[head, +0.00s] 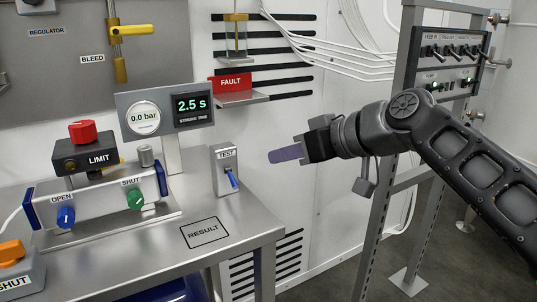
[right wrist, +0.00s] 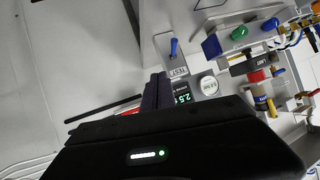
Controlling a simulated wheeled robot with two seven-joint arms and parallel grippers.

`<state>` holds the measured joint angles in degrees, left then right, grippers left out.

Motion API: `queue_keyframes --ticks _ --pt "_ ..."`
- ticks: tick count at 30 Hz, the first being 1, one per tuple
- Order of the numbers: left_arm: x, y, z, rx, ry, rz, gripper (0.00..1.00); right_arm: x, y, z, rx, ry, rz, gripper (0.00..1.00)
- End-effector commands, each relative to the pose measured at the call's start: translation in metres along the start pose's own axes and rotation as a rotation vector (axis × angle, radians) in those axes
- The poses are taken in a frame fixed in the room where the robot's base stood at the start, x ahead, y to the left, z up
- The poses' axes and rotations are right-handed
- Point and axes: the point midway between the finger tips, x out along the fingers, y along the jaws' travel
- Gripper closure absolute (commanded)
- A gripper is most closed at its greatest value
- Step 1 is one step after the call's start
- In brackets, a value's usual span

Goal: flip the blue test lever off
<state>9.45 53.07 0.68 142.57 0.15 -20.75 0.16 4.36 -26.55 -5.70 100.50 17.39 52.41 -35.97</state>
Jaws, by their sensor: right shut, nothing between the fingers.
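The blue test lever (head: 232,178) sits on the front of a small grey box labelled TEST (head: 226,156), near the right edge of the steel table. The lever slants, its lower end pointing down and to the right. In the right wrist view the blue lever (right wrist: 174,46) shows on the TEST box (right wrist: 177,72), beyond the fingertips. My right gripper (head: 285,154) is shut and empty, pointing left. In the head view it appears right of the box, with a visible gap and no contact. My left gripper is not in view.
A gauge panel (head: 166,112) reads 0.0 bar and 2.5 s. OPEN (head: 66,217) and SHUT (head: 136,199) knobs stand to the left. A red FAULT flag (head: 231,87) is on the wall behind. A switch rack (head: 447,58) stands at right. The RESULT area (head: 204,232) is bare.

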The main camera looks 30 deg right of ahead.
Motion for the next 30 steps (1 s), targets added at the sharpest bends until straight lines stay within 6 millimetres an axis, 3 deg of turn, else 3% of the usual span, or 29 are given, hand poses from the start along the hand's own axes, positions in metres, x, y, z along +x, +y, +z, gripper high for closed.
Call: queue_keyframes --ticks 3,9,30 --pt "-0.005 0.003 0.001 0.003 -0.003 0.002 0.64 -0.024 0.001 0.001 0.001 0.003 0.002 1.0" --pt "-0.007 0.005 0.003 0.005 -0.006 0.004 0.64 -0.044 0.001 0.004 0.0 0.001 0.002 1.0" --pt "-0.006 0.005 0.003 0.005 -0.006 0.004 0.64 -0.046 0.001 0.004 0.001 0.0 0.002 1.0"
